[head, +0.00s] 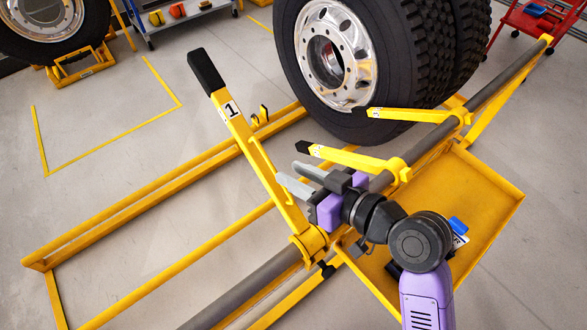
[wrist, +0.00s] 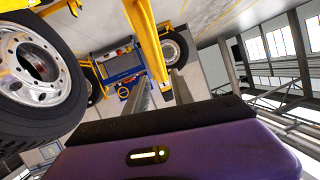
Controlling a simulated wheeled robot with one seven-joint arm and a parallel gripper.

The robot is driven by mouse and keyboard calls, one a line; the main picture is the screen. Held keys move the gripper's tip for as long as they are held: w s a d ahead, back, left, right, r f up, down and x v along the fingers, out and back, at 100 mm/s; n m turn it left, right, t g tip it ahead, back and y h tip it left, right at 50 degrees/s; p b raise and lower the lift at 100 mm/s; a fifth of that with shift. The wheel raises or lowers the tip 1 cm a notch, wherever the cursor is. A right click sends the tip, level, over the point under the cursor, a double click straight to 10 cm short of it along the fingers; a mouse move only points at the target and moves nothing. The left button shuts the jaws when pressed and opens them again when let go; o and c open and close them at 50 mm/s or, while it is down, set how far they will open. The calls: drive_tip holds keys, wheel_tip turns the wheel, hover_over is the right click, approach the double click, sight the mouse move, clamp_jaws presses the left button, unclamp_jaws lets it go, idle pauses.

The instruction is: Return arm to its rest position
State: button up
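My gripper (head: 288,173) is in the middle of the head view. Its two grey fingers are apart with nothing held between them, and the gap also shows in the wrist view (wrist: 160,95). The purple and black arm reaches in from the lower right, over the yellow frame. The fingertips are close to the yellow lever marked 1 (head: 240,128), which stands tilted with its black grip at the upper left. I cannot tell whether they touch it. In the wrist view a yellow bar (wrist: 150,45) rises beyond the fingers.
A large truck wheel (head: 298,82) stands at the back of the yellow lifting frame (head: 165,213). A yellow tray (head: 485,195) is right of the arm. Open floor (head: 110,150) lies at left.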

drive_tip(key=w+d+r+m+t+h, duration=0.2)
drive_tip(key=d+r+m+t, duration=0.2)
drive_tip(key=d, duration=0.1)
drive_tip(key=s+d+f+m+t+h, duration=0.25)
drive_tip(key=s+d+h, duration=0.25)
drive_tip(key=s+d, duration=0.25)
drive_tip(key=s+d+f+g+h, duration=0.1)
drive_tip(key=s+d, duration=0.1)
drive_tip(key=s, duration=1)
drive_tip(key=s+d+f+g+h, duration=0.1)
drive_tip(key=s+d+f, duration=0.1)
drive_tip(key=s, duration=1)
drive_tip(key=shift+s+d+f+h, duration=0.15)
drive_tip(key=shift+s+h, duration=0.25)
